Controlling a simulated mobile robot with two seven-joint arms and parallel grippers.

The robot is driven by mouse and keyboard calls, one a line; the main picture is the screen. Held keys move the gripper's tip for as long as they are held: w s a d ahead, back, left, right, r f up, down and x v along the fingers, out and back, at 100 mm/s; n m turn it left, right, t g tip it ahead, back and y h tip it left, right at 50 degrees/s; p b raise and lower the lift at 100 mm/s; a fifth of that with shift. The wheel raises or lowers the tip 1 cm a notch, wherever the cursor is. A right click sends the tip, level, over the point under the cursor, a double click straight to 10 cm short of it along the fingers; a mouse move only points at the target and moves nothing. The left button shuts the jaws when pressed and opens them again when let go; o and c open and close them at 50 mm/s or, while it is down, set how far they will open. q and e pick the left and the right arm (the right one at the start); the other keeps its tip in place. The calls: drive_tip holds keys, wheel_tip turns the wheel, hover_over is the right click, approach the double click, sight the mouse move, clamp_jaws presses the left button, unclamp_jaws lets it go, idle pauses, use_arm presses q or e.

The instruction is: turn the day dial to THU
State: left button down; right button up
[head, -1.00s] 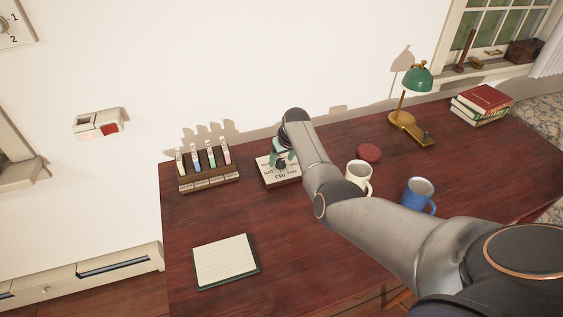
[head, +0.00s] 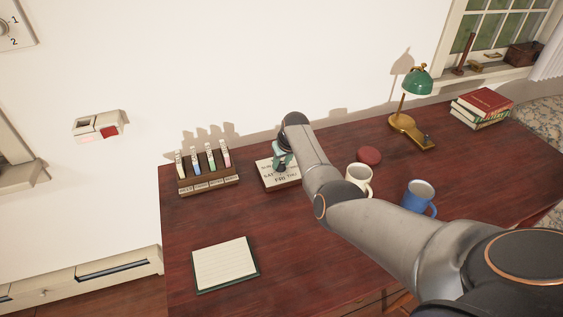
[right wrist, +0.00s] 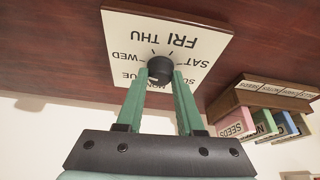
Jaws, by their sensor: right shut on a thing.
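The day dial is a cream plate (head: 267,182) with black day names, lying on the desk beneath my right gripper. In the right wrist view the plate (right wrist: 198,30) appears upside down, with THU, FRI, SAT and WED readable; the lower labels are partly hidden by the fingers. Its black round knob (right wrist: 160,69) sits between the green fingertips. My right gripper (right wrist: 162,77) is shut on this knob; it also shows in the head view (head: 281,162), partly behind my arm. I cannot tell surely which day the knob points to. My left gripper is out of view.
A white mug (head: 359,179), a red round object (head: 369,155) and a blue mug (head: 419,197) are to the right. A notepad (head: 225,264) lies in front; a green lamp (head: 416,82) stands at the back.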

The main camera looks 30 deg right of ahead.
drive_tip(key=shift+m, duration=0.4)
clamp_jaws()
drive_tip(key=shift+a+m+h, duration=0.1)
drive_tip(key=shift+m+h, duration=0.3)
drive_tip(key=shift+m, duration=0.3)
drive_tip(key=shift+a+f+m+g+h, duration=0.1)
drive_tip(key=shift+m+g+h, duration=0.3)
drive_tip(key=shift+m, duration=0.8)
drive_tip(key=shift+w+f+m+h+b, duration=0.1)
drive_tip(key=shift+m+h+b, duration=0.2)
drive_tip(key=shift+m+b, duration=0.45)
drive_tip(key=m+b, duration=0.2)
drive_tip(key=shift+m+g+h+b, duration=0.3)
drive_tip(key=shift+m+g+h, duration=0.05)
drive_tip(key=shift+g+h, duration=0.05)
drive_tip(key=shift+a+m+b, duration=0.1)
drive_tip(key=shift+m+b, duration=0.25)
drive_tip(key=shift+m, duration=0.35)
